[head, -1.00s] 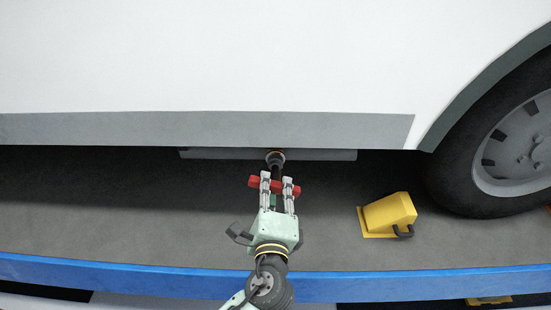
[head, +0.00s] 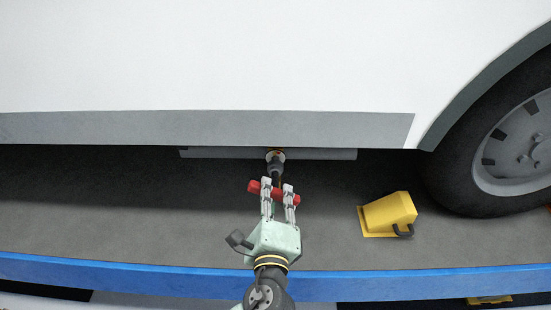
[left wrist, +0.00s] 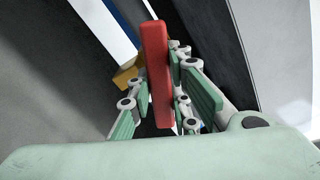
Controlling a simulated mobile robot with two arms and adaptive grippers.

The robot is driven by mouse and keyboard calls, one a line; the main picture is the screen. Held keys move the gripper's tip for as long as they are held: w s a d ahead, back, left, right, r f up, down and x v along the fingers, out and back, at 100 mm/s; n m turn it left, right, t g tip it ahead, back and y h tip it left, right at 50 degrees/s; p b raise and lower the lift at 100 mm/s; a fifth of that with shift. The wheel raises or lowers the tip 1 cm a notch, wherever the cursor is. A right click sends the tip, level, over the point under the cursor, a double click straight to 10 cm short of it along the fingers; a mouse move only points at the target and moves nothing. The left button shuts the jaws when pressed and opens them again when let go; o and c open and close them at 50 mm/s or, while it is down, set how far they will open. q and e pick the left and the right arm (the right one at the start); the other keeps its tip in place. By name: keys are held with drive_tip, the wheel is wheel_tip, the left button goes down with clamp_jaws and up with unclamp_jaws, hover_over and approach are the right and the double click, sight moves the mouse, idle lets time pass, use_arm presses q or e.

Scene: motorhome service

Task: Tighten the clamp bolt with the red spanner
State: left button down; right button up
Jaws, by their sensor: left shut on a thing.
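The red spanner (head: 277,193) lies crosswise between the fingers of my left gripper (head: 277,186), which is shut on it. Its red bar also shows upright in the left wrist view (left wrist: 156,75), between the green-padded fingers (left wrist: 165,98). Just beyond the fingers in the head view is a dark round fitting with a brass-coloured ring (head: 275,156), under the vehicle's lower edge. I cannot make out the clamp bolt itself, nor whether the spanner touches it. My right gripper is not in view.
The white vehicle side with its grey skirt (head: 200,127) overhangs the work spot. A yellow wheel chock (head: 388,215) stands to the right, near the wheel (head: 510,150). A blue edge (head: 150,277) runs along the front. The grey floor to the left is clear.

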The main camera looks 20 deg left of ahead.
use_arm(q)
drive_tip(key=shift+s+d+r, duration=0.1)
drive_tip(key=shift+s, duration=0.4)
drive_tip(key=shift+v, duration=2.05)
drive_tip(key=shift+f+b, duration=0.25)
drive_tip(key=shift+b, duration=0.2)
drive_tip(key=s+a+f+m+h+b, duration=0.1)
drive_tip(key=s+a+f+h+b, duration=0.1)
drive_tip(key=s+f+b, duration=0.2)
drive_tip(key=s+a+f+m+h+b, duration=0.2)
drive_tip(key=s+f+b, duration=0.3)
drive_tip(key=f+b, duration=0.4)
drive_tip(key=shift+a+f+t+h+b, duration=0.3)
drive_tip(key=shift+a+f+t+h, duration=0.1)
drive_tip(key=shift+a+f+h, duration=0.2)
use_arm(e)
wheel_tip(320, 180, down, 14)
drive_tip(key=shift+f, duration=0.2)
use_arm(q)
drive_tip(key=shift+w+a, duration=0.1)
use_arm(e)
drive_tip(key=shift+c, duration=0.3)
